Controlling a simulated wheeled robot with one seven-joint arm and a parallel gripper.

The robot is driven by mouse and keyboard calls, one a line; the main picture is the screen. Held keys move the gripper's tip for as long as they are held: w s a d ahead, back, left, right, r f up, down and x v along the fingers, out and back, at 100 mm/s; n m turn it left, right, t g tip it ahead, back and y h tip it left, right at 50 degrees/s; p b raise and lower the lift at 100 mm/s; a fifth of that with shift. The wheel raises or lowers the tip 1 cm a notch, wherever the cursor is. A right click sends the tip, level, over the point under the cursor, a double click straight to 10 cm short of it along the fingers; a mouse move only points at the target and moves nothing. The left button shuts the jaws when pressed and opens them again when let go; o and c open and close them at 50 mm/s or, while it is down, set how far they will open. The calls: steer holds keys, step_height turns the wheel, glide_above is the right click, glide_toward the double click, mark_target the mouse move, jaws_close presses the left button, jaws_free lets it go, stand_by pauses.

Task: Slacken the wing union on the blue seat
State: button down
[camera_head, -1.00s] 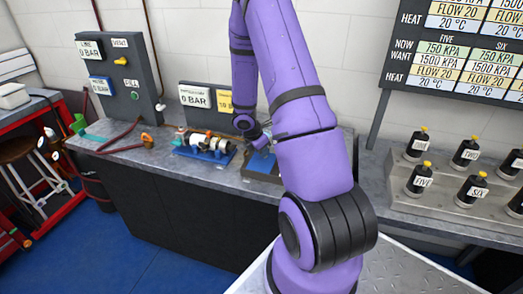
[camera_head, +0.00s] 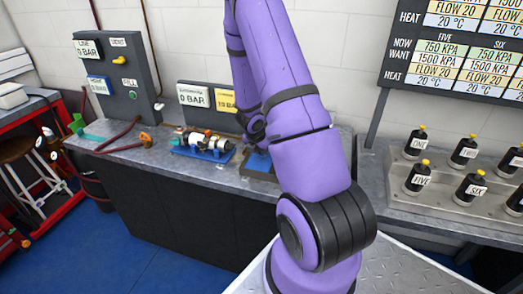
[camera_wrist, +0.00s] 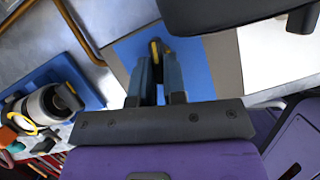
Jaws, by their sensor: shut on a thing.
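The blue seat (camera_wrist: 197,72) lies under my gripper in the wrist view. It also shows in the head view (camera_head: 259,163) on the bench, partly behind my arm. My gripper (camera_wrist: 161,62) points at the seat with its two fingers close together. A small yellow piece (camera_wrist: 155,47), which looks like the wing union, is between the fingertips, and my gripper is shut on it. The fingers hide most of it, so its fit on the seat cannot be told. In the head view my arm hides the fingertips.
A blue fixture (camera_wrist: 42,78) holding a white and dark cylinder (camera_wrist: 48,104) stands close on the left. A dark block (camera_wrist: 235,14) hangs at the top right of the wrist view. Gauge panels (camera_head: 118,65) stand behind the bench. Several black canisters (camera_head: 418,180) stand on the right.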

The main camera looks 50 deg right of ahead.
stand_by(0.4)
steer(key=c, duration=1.2)
jaws_free()
steer(key=shift+r, duration=0.15)
steer(key=shift+v, duration=5.25)
steer(key=shift+a, duration=0.1)
